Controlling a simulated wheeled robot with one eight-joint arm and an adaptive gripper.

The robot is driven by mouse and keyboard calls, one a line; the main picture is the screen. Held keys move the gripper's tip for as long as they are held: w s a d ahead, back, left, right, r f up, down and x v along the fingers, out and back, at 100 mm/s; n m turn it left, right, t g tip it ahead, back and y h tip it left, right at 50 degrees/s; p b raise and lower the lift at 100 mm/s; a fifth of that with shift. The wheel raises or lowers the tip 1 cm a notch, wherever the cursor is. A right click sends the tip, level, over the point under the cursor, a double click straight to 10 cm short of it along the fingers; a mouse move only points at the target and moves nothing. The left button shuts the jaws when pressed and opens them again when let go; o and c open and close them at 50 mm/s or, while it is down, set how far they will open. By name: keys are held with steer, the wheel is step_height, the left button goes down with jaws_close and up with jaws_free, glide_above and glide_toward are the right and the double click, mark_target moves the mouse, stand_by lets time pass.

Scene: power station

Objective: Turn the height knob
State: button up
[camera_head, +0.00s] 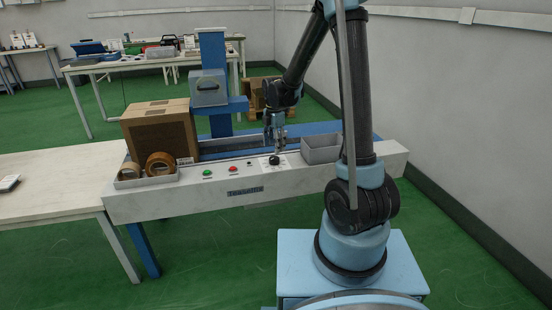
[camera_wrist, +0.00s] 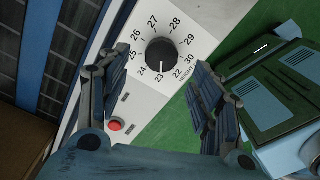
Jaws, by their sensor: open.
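The height knob (camera_wrist: 162,56) is a black round dial on a white plate with numbers from about 22 to 30 around it. Its pale pointer mark faces 23 in the wrist view. In the head view the knob (camera_head: 274,160) sits on the white front panel of the machine. My gripper (camera_head: 276,142) is above and close to the knob, pointing down. In the wrist view my gripper (camera_wrist: 165,94) is open, with one finger to each side of the knob in the picture. The fingers hold nothing, and I cannot tell whether either touches the knob.
A green button (camera_head: 207,172) and a red button (camera_head: 233,169) are on the panel to the left. A grey bin (camera_head: 321,149) stands to the right of the knob. A cardboard box (camera_head: 160,134) and tape rolls (camera_head: 160,163) are at the left end.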

mark_target(274, 158)
steer(key=shift+f, duration=3.2)
